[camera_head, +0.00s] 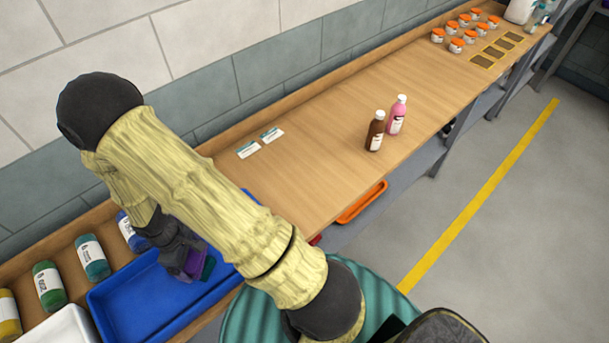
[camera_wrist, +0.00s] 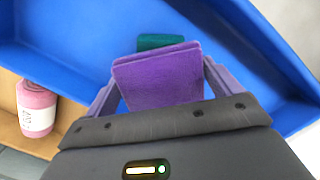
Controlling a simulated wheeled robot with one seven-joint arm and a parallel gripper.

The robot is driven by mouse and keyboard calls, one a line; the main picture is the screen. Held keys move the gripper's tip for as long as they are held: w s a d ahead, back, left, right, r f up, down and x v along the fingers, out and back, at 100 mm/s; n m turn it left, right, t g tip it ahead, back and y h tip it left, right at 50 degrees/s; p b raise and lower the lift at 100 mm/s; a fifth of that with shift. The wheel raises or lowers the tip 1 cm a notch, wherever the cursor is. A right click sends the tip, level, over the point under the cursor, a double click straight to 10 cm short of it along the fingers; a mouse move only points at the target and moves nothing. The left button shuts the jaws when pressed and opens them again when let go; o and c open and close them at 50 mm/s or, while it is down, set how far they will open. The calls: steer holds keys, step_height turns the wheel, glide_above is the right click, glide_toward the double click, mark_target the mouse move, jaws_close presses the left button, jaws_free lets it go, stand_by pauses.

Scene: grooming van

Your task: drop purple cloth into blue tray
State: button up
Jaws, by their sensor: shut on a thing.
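The purple cloth (camera_wrist: 158,78) is folded and held between the two fingers of my gripper (camera_wrist: 160,85) in the wrist view. In the head view my gripper (camera_head: 190,265) is over the blue tray (camera_head: 130,308), with the purple cloth (camera_head: 194,263) partly hidden by my arm. The blue tray (camera_wrist: 60,25) fills most of the wrist view beneath the cloth. A dark green cloth (camera_wrist: 160,41) lies in the tray just beyond the purple one; it also shows in the head view (camera_head: 208,268). I cannot tell whether the purple cloth touches the tray floor.
Several labelled bottles, including a green one (camera_head: 49,286) and a teal one (camera_head: 92,257), lie behind the tray. A white tray (camera_head: 70,328) adjoins it. Brown (camera_head: 375,131) and pink (camera_head: 397,115) bottles stand on the wooden counter (camera_head: 330,120). Orange-lidded jars (camera_head: 457,46) stand far right.

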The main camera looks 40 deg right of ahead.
steer(key=o, duration=0.8)
steer(key=shift+c, duration=0.2)
steer(key=shift+r, duration=0.1)
step_height(320, 180, up, 17)
steer(key=w+a+b, duration=0.1)
steer(key=b, duration=0.1)
steer(key=shift+w+a, duration=0.2)
steer(key=shift+w, duration=0.1)
steer(key=shift+r, duration=0.1)
steer(key=s+d+r+m+t, duration=0.1)
steer(key=s+d+m, duration=0.3)
steer(key=d, duration=0.2)
steer(key=s+d+r+m+t+y, duration=0.1)
steer(key=s+d+m+t, duration=0.1)
steer(key=d, duration=0.5)
steer(key=s+m, duration=0.1)
steer(key=m, duration=0.1)
steer(key=shift+s+r+m+t, duration=0.3)
steer(key=shift+s+r, duration=0.05)
steer(key=shift+r, duration=0.05)
